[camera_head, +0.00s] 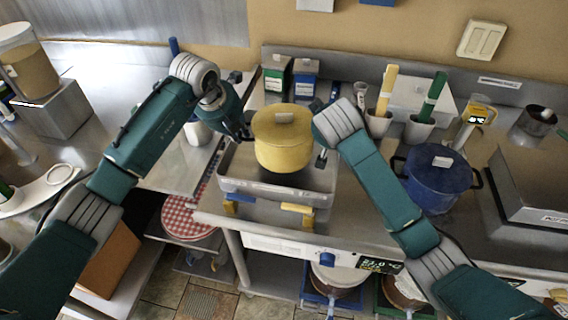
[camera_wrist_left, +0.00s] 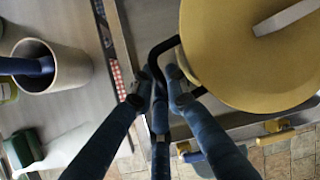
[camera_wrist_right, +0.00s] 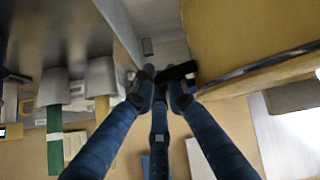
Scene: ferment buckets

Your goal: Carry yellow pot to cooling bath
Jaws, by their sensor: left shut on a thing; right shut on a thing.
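The yellow pot (camera_head: 283,150), with its lid on, is upright between my two grippers. It appears over a shallow metal basin (camera_head: 275,190), which looks like the cooling bath. I cannot tell whether the pot's base touches the basin. My left gripper (camera_head: 246,130) is shut on the pot's black left handle, seen in the left wrist view (camera_wrist_left: 160,80). My right gripper (camera_head: 322,156) is shut on the opposite black handle, seen in the right wrist view (camera_wrist_right: 170,82); my arm partly hides that side.
A blue lidded pot (camera_head: 432,180) stands to the right of my right forearm. Cups with a yellow and a green handle (camera_head: 434,98) stand behind it. Two small boxes (camera_head: 304,78) stand behind the yellow pot. A white cup (camera_head: 197,132) is near my left wrist.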

